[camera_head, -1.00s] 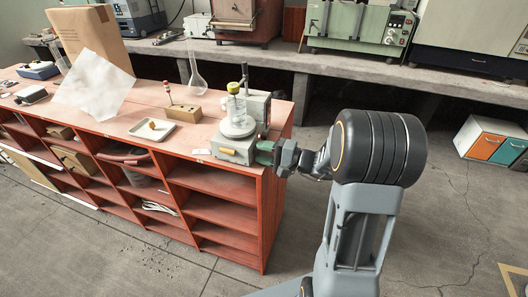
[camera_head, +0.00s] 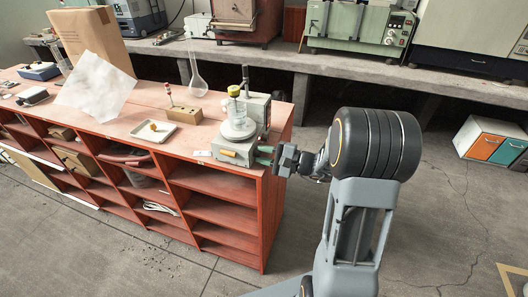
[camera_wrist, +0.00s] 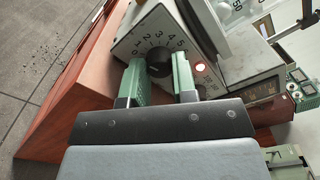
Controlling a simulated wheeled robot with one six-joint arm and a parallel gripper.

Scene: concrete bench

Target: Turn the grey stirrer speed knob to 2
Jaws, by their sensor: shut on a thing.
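The stirrer (camera_head: 230,147) stands at the right end of the red bench, with a glass vessel (camera_head: 238,113) on top. In the wrist view its pale front panel (camera_wrist: 150,28) carries a dial with printed numbers, 1 to 5 among them. The dark grey speed knob (camera_wrist: 158,62) sits in the middle of these numbers. My gripper (camera_wrist: 157,72) has one green finger on each side of the knob and is shut on it. The knob's pointer is not clear, so I cannot tell its setting. In the head view my gripper (camera_head: 264,155) reaches the stirrer from the right and hides the knob.
A small lit lamp (camera_wrist: 200,67) is on the panel right of the knob. A white tray (camera_head: 153,130) and a wooden block (camera_head: 185,114) stand left of the stirrer.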

